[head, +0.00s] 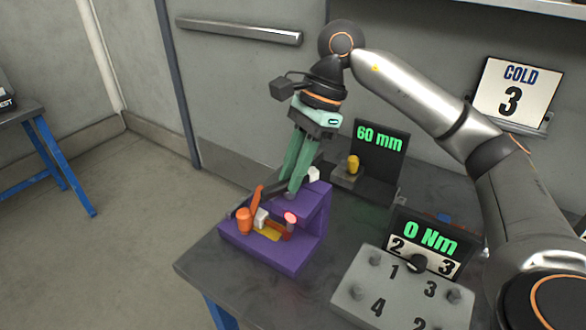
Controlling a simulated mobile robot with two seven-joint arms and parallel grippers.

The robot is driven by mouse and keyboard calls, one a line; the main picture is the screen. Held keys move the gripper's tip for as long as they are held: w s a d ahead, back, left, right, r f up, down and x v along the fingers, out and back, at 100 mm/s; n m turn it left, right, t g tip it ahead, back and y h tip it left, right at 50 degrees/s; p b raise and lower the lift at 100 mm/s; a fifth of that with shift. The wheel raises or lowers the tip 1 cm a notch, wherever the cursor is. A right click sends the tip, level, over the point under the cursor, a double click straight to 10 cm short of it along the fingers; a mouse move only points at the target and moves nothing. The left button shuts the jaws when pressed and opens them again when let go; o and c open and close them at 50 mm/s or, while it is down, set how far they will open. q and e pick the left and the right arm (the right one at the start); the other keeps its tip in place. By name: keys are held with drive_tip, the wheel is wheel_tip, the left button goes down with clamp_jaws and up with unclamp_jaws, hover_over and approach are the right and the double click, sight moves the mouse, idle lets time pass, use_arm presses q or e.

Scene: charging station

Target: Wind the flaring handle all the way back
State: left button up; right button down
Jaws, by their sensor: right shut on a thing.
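The purple flaring block (305,245) sits on the near left part of the grey table. It carries an orange lever (257,197), an orange cylinder (244,221), a small white block, a yellow and red strip, and a glowing red spot (291,217). My right gripper (287,188) reaches down from above with long green fingers, its tips at the top of the purple block. It is shut on a part there that looks like the flaring handle; the fingers largely hide the grip. My left gripper is not in view.
Behind the block stands a "60 mm" display (380,146) with a yellow part before it. To the right are a "0 Nm" display (430,238) and a grey numbered bolt plate (395,295).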

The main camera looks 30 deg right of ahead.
drive_tip(key=c, duration=0.8)
unclamp_jaws()
drive_tip(key=shift+o, duration=0.2)
use_arm(q)
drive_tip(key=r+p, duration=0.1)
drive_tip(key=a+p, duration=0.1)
drive_tip(key=p, duration=0.1)
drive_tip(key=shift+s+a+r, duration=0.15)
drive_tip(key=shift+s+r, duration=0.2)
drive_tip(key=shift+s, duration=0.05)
use_arm(e)
drive_tip(key=v, duration=1.2)
drive_tip(key=shift+d+r, duration=0.15)
drive_tip(key=shift+r, duration=0.1)
